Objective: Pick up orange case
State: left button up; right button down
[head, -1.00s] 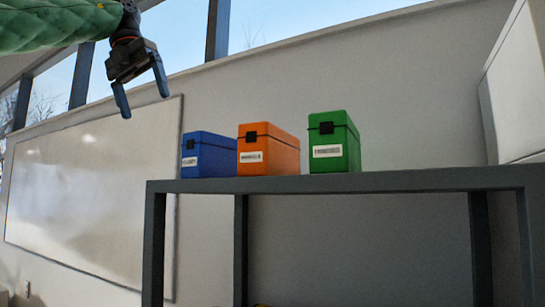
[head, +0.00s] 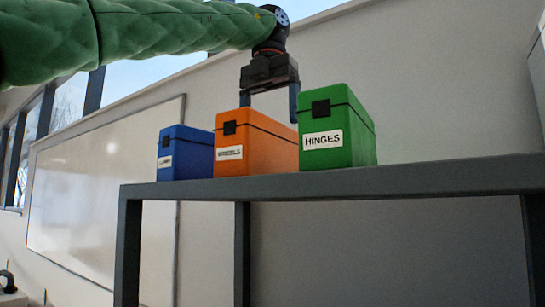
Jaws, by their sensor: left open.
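The orange case (head: 255,143) stands upright on a dark grey shelf, between a blue case (head: 186,153) and a green case (head: 337,130). Its front has a black latch and a white label that seems to read WHEELS. My left gripper (head: 269,106) is open and points down over the orange case. One finger is near the case's top left; the other is towards the gap beside the green case. The lower finger ends are partly hidden, and I cannot tell whether they touch the case. My right gripper is not in view.
The green case, labelled HINGES, stands close to the orange case on the right, and the blue case is close on the left. The dark grey shelf (head: 440,180) is clear to the right. A whiteboard (head: 100,190) hangs on the wall behind.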

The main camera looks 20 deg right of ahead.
aim_at(264, 148)
pick_arm(q)
jog(key=shift+s+a+f, duration=0.2)
jog(key=shift+a+f, duration=0.4)
jog(key=shift+f, duration=0.25)
jog(key=shift+w+d+f, duration=0.25)
jog(key=shift+w+f, duration=0.05)
jog(key=shift+f, duration=0.1)
jog(key=f+p, duration=0.3)
jog(key=shift+s+a+f, duration=0.1)
jog(key=shift+s+a, duration=0.3)
jog(key=shift+f, duration=0.35)
jog(key=shift+w+d+f, duration=0.15)
jog(key=shift+f, duration=0.2)
jog(key=shift+d, duration=0.15)
jog(key=shift+c, duration=0.2)
